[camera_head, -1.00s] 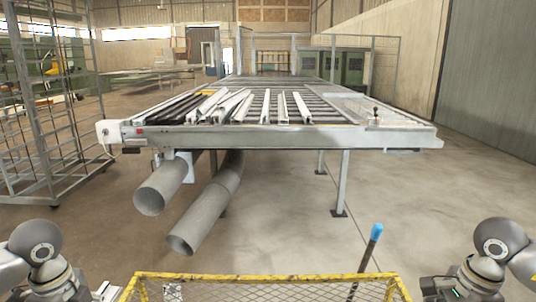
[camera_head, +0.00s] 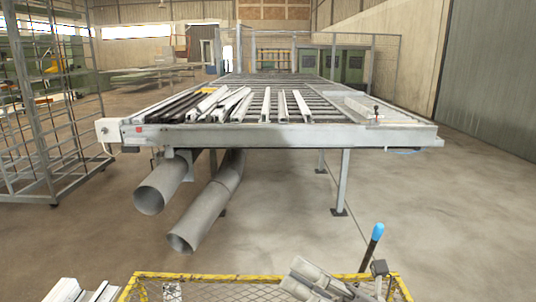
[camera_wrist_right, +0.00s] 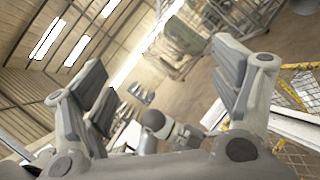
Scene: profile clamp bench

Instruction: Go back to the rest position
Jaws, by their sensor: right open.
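My right gripper (camera_head: 318,278) shows at the bottom of the head view, over the right part of the yellow-rimmed basket. In the right wrist view my right gripper (camera_wrist_right: 160,88) has its two grey-padded fingers spread wide, with nothing between them. It is open and empty. My left gripper cannot be made out in either view.
The yellow-rimmed wire basket (camera_head: 210,276) stands close in front, with a blue-tipped rod (camera_head: 371,247) at its right. White profiles (camera_head: 80,291) lie at lower left. The profile bench (camera_head: 290,137) stands ahead, with large grey pipes (camera_head: 205,215) below. Floor at right is clear.

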